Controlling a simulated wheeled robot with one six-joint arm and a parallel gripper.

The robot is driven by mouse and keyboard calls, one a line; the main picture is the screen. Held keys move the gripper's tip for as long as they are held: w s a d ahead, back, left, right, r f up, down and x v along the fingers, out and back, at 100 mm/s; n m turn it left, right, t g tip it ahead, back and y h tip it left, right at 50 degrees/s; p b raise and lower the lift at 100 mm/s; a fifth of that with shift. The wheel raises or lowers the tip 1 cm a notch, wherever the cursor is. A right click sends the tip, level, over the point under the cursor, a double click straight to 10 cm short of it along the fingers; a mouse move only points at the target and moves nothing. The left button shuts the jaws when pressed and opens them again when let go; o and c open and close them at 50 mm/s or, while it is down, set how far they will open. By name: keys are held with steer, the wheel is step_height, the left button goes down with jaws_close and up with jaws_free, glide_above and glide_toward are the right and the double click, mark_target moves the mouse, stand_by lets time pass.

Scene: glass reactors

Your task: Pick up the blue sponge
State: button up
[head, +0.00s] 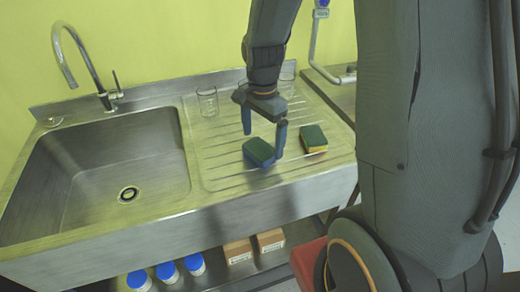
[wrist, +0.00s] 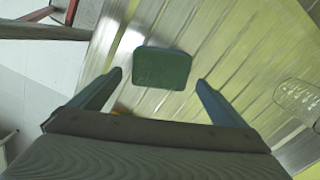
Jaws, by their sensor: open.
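The blue sponge (head: 259,152) has a dark green top and a blue side, and lies on the ribbed drainboard right of the sink basin. In the wrist view the sponge (wrist: 162,68) shows its green face, a little beyond the fingertips and roughly midway between them. My gripper (head: 264,142) is open and empty, fingers pointing down, above and around the sponge's place in the head view. In the wrist view my gripper (wrist: 159,77) has its two fingers wide apart. Whether a finger touches the sponge cannot be told.
A green and yellow sponge (head: 314,139) lies just right of my gripper. A glass beaker (head: 207,101) stands behind on the drainboard, with other glassware partly hidden by my arm. The sink basin (head: 100,180) and faucet (head: 80,60) are at left. The front drainboard is clear.

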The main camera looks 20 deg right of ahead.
mark_target(262, 146)
steer(key=shift+f, duration=1.1)
steer(key=shift+c, duration=0.3)
steer(key=c, duration=1.1)
steer(key=shift+c, duration=0.2)
steer(key=shift+r, duration=0.1)
step_height(262, 146, up, 10)
steer(key=b, duration=0.1)
steer(key=shift+b, duration=0.4)
steer(key=o, duration=0.4)
steer(key=shift+c, duration=1.3)
